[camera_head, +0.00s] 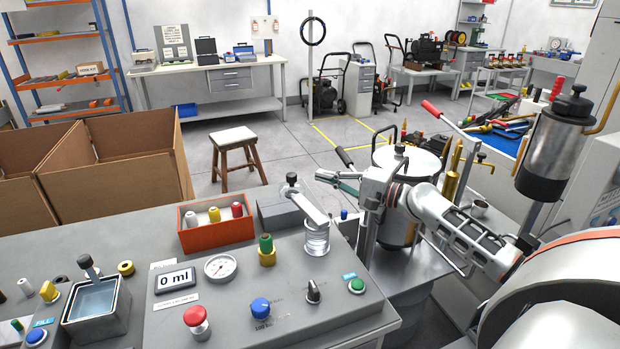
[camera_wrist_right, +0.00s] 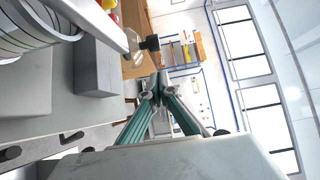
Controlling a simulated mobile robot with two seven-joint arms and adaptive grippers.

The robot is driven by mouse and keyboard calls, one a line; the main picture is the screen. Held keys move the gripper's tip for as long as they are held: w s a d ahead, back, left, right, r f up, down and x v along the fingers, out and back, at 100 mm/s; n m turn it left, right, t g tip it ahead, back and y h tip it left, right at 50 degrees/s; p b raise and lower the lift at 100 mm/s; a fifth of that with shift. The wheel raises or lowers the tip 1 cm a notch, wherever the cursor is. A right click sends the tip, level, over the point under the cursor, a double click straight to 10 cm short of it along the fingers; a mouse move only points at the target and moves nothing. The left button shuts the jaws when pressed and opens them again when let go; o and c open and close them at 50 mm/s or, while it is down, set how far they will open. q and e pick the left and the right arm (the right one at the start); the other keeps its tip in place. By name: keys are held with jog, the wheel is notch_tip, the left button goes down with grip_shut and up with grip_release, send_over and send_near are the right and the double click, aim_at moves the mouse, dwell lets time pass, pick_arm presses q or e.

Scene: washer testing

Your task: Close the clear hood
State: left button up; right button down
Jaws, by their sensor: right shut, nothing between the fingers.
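My right gripper (camera_head: 322,176) reaches in from the right in the head view and points left above the bench's back edge. Its teal-padded fingers meet at the tips, with nothing between them; they also show in the wrist view (camera_wrist_right: 154,84). A ribbed, shiny cylinder (camera_head: 317,238) stands on the grey panel under a pale lever arm (camera_head: 309,205) with a black knob, to the gripper's lower left. The cylinder shows at the wrist view's upper left (camera_wrist_right: 28,32). I cannot surely tell which part is the clear hood. My left gripper is not in view.
An orange bin (camera_head: 217,236) with spools and a grey block (camera_head: 277,211) stand left of the lever. The panel carries a gauge (camera_head: 219,267), a 0 ml display (camera_head: 175,281) and several knobs. A lidded metal vessel (camera_head: 407,163) stands behind my right arm.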

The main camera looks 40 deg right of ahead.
aim_at(303, 196)
pick_arm(q)
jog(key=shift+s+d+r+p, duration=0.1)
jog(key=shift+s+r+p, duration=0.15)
jog(key=shift+p, duration=0.4)
pick_arm(e)
jog(key=a, duration=0.1)
jog(key=w+a, duration=0.1)
jog(key=a, duration=0.2)
jog(key=shift+w, duration=0.3)
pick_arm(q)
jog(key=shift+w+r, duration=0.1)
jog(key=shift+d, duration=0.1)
pick_arm(e)
jog(key=shift+a, duration=0.1)
